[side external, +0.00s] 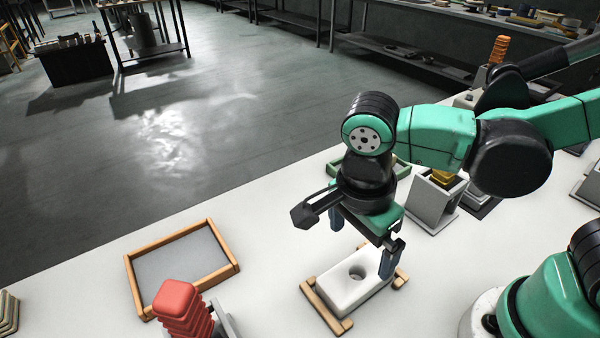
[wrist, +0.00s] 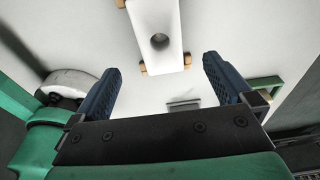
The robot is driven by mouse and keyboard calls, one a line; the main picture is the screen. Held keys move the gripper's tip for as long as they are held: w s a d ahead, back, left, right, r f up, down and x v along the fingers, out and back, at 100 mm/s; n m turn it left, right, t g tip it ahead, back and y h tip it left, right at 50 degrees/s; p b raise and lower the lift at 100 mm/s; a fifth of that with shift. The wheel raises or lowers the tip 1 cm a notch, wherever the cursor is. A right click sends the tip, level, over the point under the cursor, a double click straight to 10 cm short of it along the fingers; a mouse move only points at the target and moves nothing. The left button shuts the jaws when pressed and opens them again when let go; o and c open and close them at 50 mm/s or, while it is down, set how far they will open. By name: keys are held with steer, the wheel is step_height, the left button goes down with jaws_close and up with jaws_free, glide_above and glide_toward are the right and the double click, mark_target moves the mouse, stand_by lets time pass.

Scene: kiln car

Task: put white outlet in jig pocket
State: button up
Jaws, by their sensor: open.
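A white block with a round hole (side external: 345,292), which I take for the white outlet, lies on the pale table, and it shows at the top of the wrist view (wrist: 150,20). Wooden pieces (side external: 324,308) edge it at its ends and corners; they look like the jig, but I cannot tell whether the block is seated in a pocket. My gripper (side external: 363,240) is open above the block's far end, with nothing between its blue fingers. In the wrist view the open fingers (wrist: 162,64) point towards the block's end, and the hole is in view beyond them.
A wood-rimmed tray (side external: 133,284) with a grey floor lies left. A red ribbed piece (side external: 178,305) stands at the front. A green-rimmed tray (side external: 403,169) and a grey stand (side external: 430,210) holding something yellow are behind my gripper. The table between the wooden tray and block is clear.

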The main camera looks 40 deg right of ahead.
steer(key=w+d+r+n+t, duration=0.2)
steer(key=d+n, duration=0.3)
steer(key=n, duration=0.4)
steer(key=w+d+r+n+t+y, duration=0.1)
steer(key=w+d+r+n+t, duration=0.1)
steer(key=d+n+t, duration=0.3)
steer(key=w+d+n, duration=0.1)
steer(key=n, duration=0.3)
steer(key=shift+w+r, duration=0.25)
steer(key=shift+w, duration=0.1)
